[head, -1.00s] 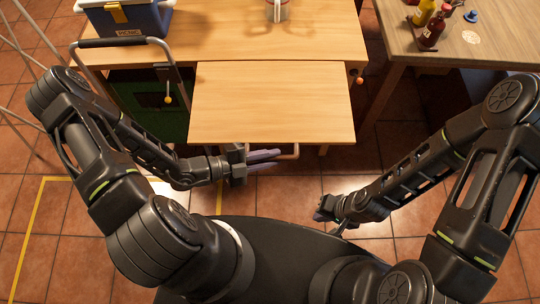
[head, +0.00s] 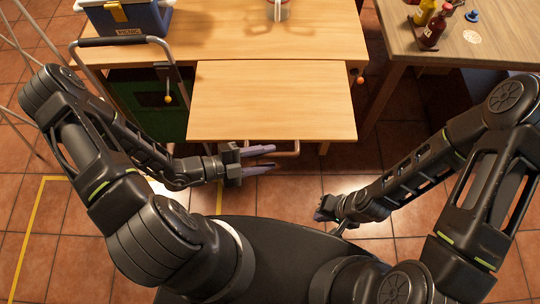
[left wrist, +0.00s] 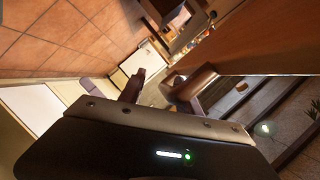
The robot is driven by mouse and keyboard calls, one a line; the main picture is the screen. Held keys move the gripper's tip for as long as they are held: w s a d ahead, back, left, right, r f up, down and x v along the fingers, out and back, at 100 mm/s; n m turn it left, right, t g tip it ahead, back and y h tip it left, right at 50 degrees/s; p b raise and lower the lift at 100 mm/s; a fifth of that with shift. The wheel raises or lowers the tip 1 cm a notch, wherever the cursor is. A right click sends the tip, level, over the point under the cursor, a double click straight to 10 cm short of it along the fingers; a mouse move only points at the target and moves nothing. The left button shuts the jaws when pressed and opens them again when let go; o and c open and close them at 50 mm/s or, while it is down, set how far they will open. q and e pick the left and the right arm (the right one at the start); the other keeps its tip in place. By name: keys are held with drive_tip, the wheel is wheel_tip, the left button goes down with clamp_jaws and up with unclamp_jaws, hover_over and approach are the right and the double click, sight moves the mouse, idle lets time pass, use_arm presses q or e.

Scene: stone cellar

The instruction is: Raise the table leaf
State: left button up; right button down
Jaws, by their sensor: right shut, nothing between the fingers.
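The table leaf (head: 270,103) is a pale wooden panel along the front edge of the wooden table (head: 225,35). It looks close to level with the tabletop in the head view. A thin copper-coloured handle (head: 297,149) shows under its front edge. My left gripper (head: 273,159) is open just in front of that edge, its purple-grey fingers apart by the handle. The left wrist view shows the handle (left wrist: 190,84) close to a finger, with the leaf's underside or edge (left wrist: 260,52) beside it; contact is unclear. My right gripper (head: 325,212) is shut and empty, away from the leaf.
A blue and white picnic box (head: 125,18) stands at the table's back left. A dark cart handle (head: 120,41) rises left of the leaf. A second table (head: 480,45) with bottles stands right. Tiled floor lies open in front.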

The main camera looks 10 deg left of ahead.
use_arm(q)
drive_tip(key=v, duration=0.6)
drive_tip(key=shift+b, duration=0.4)
drive_tip(key=shift+s+a, duration=0.15)
drive_tip(key=shift+a, duration=0.05)
drive_tip(key=p+v, duration=0.3)
drive_tip(key=v, duration=0.5)
drive_tip(key=shift+a+r, duration=0.45)
drive_tip(key=shift+p, duration=0.35)
